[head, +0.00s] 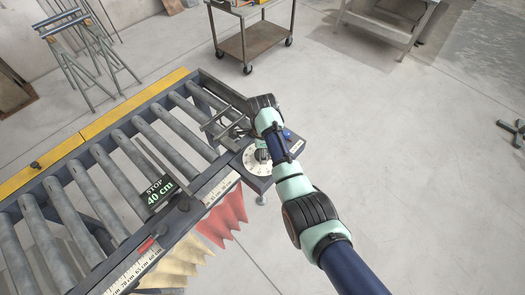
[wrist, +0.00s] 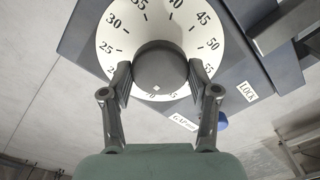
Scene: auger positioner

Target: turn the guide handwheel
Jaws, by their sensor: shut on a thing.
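The guide handwheel shows as a dark round knob (wrist: 160,68) at the centre of a white numbered dial (wrist: 125,38) in the wrist view. A small pale diamond mark is on the knob near its lower edge. My gripper (wrist: 160,82) is shut on the knob, with one finger on each side. The fingers and knob hide part of the lower dial. In the head view the dial (head: 252,165) sits on the dark box at the conveyor's right end, and my gripper (head: 262,152) reaches down onto it. The knob is mostly hidden there.
A blue knob (head: 288,134) is beside the dial, near the GAP label (wrist: 184,122). A LOCK label (wrist: 248,91) is to its right in the wrist view. The roller conveyor (head: 105,160) bears a "STOP 40 cm" sign (head: 158,191) and a ruler (head: 215,190). Open floor lies right.

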